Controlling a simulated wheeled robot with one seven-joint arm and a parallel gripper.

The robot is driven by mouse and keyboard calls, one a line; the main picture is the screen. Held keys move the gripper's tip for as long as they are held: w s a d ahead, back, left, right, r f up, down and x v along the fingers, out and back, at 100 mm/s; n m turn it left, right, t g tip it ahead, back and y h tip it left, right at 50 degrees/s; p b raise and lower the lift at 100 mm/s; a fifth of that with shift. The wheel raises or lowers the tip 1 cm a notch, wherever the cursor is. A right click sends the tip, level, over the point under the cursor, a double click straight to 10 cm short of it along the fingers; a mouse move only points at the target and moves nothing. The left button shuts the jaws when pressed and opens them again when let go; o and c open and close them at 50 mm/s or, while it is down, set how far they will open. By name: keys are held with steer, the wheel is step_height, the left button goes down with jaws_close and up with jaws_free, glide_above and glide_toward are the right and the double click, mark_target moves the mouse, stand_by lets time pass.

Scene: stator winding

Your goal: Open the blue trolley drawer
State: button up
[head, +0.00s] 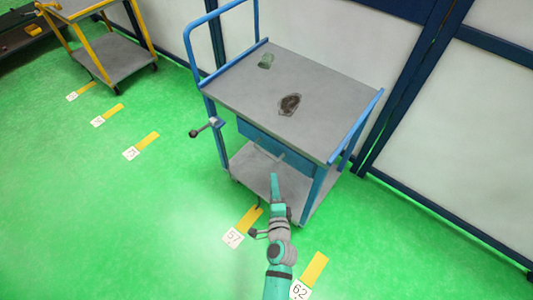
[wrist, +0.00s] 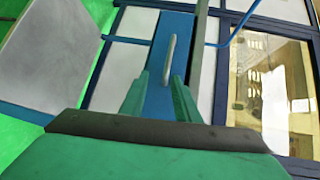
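The blue trolley (head: 225,92) stands in the middle of the head view, with a grey top. Its blue drawer (head: 262,139) sits under the top and looks closed. The drawer's grey bar handle (head: 284,154) is partly visible in front. My green gripper (head: 275,180) is just in front of the handle. In the wrist view, the blue drawer front (wrist: 182,42) runs up the middle with the handle (wrist: 170,58) on it. My gripper (wrist: 160,82) is open there, its fingers on either side of the handle's near end. I cannot tell whether they touch it.
A dark part (head: 290,104) and a small green part (head: 266,61) lie on the trolley top. A grey lower shelf (head: 250,168) lies beneath the drawer. A yellow trolley (head: 100,50) stands at the back left. Green floor (head: 130,220) is clear at left; a wall is behind.

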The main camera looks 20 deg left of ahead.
mark_target(267, 153)
steer(key=shift+m+y, duration=0.4)
steer(key=shift+y, duration=0.1)
steer(key=x, duration=0.4)
steer(key=r+x, duration=0.1)
steer(key=x, duration=0.9)
steer(key=shift+a+r, duration=0.3)
steer(key=shift+a, duration=0.05)
steer(key=shift+c, duration=0.2)
jaws_close()
